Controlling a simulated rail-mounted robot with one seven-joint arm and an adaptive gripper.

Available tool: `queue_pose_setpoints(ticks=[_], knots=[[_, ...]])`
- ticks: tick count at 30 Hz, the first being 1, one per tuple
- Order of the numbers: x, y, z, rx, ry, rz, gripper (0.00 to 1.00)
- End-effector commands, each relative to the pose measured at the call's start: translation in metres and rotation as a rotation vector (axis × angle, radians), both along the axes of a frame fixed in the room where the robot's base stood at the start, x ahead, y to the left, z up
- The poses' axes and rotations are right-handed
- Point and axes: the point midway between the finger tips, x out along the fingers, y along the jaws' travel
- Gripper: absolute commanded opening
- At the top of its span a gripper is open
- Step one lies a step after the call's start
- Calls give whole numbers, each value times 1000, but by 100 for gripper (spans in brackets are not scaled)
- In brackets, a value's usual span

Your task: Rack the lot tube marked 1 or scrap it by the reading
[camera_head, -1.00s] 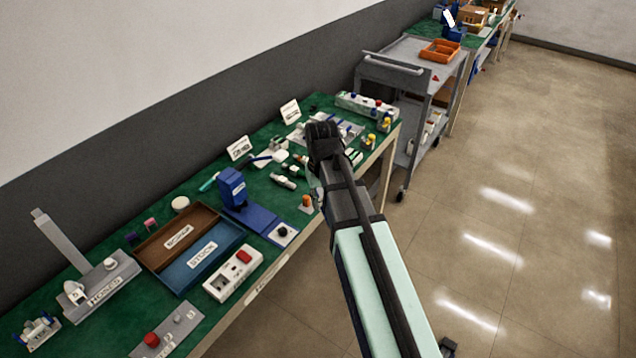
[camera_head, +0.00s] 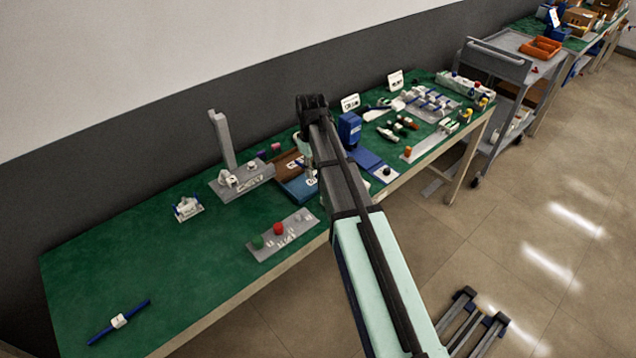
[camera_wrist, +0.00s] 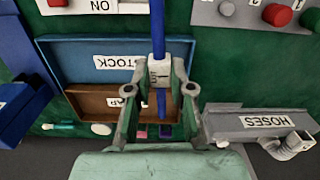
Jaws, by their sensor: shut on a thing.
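My gripper (camera_wrist: 160,78) is shut on a blue tube (camera_wrist: 158,32) with a white tag; the tag's small marking looks like a 1. The tube runs lengthwise between the fingers, above the trays in the wrist view. Below it are a blue tray labelled STOCK (camera_wrist: 72,62) and a brown tray (camera_wrist: 80,101) whose label is partly hidden by a finger. In the head view my arm covers part of the blue tray (camera_head: 297,188) and brown tray (camera_head: 284,165). A second blue tube with a white tag (camera_head: 118,321) lies at the bench's near left.
A grey HOSES stand (camera_head: 240,180) with an upright post is left of the trays. A grey panel (camera_head: 283,238) with red and green buttons lies in front. A blue device (camera_head: 349,128) stands right of the trays. The bench's left part is mostly bare.

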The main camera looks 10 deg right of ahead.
Motion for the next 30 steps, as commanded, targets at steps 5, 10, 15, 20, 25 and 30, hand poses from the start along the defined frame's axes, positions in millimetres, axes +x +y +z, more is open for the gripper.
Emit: queue_pose_setpoints(ticks=[5, 10, 15, 20, 25, 30], knots=[[62, -1, -6, 5, 0, 325, 0], [104, -1, -13, 9, -3, 643, 0], [140, 0, -19, 11, -6, 957, 0], [167, 0, -25, 9, -11, 1216, 0], [184, 0, -28, 8, -13, 1401, 0], [190, 0, -30, 7, -15, 1484, 0]])
